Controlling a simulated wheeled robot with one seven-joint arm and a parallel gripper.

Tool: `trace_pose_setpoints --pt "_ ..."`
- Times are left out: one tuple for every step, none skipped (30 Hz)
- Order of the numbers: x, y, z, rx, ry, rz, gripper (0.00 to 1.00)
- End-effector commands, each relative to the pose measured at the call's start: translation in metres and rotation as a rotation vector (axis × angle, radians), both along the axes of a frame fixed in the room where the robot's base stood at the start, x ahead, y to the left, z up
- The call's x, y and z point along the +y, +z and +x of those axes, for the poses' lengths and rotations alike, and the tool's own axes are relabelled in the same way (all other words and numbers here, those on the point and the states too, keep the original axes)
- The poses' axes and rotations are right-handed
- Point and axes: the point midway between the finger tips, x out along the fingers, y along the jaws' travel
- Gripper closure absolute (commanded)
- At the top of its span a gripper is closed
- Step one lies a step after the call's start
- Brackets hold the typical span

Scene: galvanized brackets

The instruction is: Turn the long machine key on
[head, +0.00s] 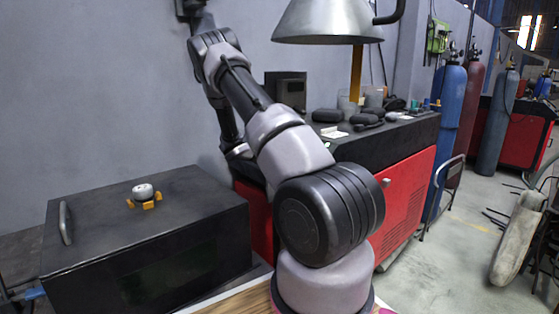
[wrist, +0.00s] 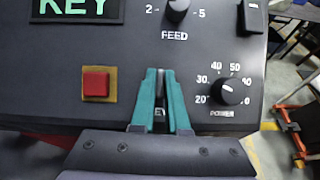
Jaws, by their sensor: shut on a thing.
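In the wrist view, my gripper (wrist: 160,74) has two teal fingers closed in front of a dark control panel (wrist: 130,50). They are shut on a narrow dark-grey piece (wrist: 160,98), apparently the long machine key. The fingers hide most of it, so its turn angle cannot be read. A green display (wrist: 78,8) at the top left reads "KEY". In the head view my arm shows, but the fingers and the key cannot be made out.
Near the fingers are a red square button (wrist: 96,83), a FEED knob (wrist: 177,9) and a POWER knob (wrist: 229,91). In the head view, a black box (head: 75,250) stands left, a red cabinet (head: 400,185) right, and a lamp hood (head: 328,22) hangs above.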

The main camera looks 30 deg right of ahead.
Motion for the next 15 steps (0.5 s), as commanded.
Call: trace_pose_setpoints --pt "0.0004 0.0000 0.0007 -0.012 -0.014 0.001 1.00" --pt "0.0004 -0.0001 0.0008 -0.020 -0.023 0.002 1.00" --pt "0.0005 -0.0003 0.0006 -0.032 -0.039 0.003 1.00" --pt "0.0006 -0.0003 0.0007 -0.042 -0.052 0.005 1.00" --pt "0.0008 -0.0003 0.0009 -0.054 -0.067 0.007 1.00" --pt "0.0009 -0.0001 0.0014 -0.071 -0.087 0.010 1.00" --pt "0.0009 -0.0001 0.0012 -0.085 -0.106 0.012 1.00" --pt "0.0009 0.0000 0.0013 -0.100 -0.124 0.013 1.00" --pt "0.0008 0.0003 0.0017 -0.121 -0.150 0.016 1.00" --pt "0.0008 0.0000 0.0015 -0.137 -0.171 0.018 1.00" --pt "0.0008 -0.0001 0.0016 -0.153 -0.193 0.020 1.00" --pt "0.0008 0.0001 0.0018 -0.176 -0.222 0.023 1.00" --pt "0.0009 -0.0002 0.0017 -0.193 -0.244 0.026 1.00" --pt "0.0010 -0.0001 0.0020 -0.211 -0.267 0.029 1.00" --pt "0.0009 0.0001 0.0019 -0.235 -0.297 0.033 1.00"
